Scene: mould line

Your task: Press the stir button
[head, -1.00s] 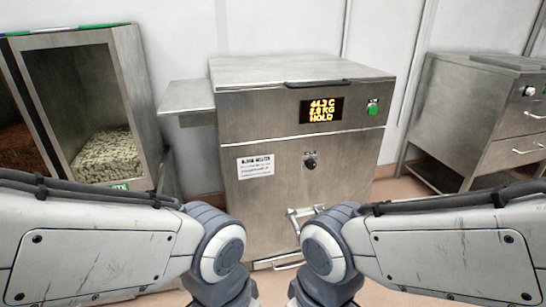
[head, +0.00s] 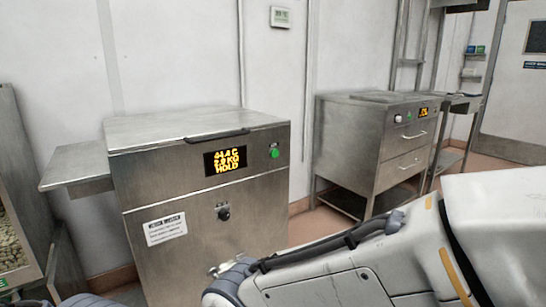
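A steel melter cabinet (head: 168,208) with a closed lid stands at the left middle of the head view. A green button (head: 274,153) sits at the upper right of its front, under a small label too small to read. Left of the button is a display (head: 226,161) with yellow text reading about 44 C, a KG figure and HOLD. A dark knob (head: 224,212) is lower on the front. My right arm crosses the lower right; its gripper is out of view. My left gripper is also out of view. No gripper is seen at the button.
A side shelf (head: 78,170) juts from the cabinet's left. A bin with pale pieces (head: 10,240) is at the left edge. A second steel cabinet (head: 350,150) with drawers and a display stands at the right, with floor between the two. A wall panel (head: 281,17) hangs above.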

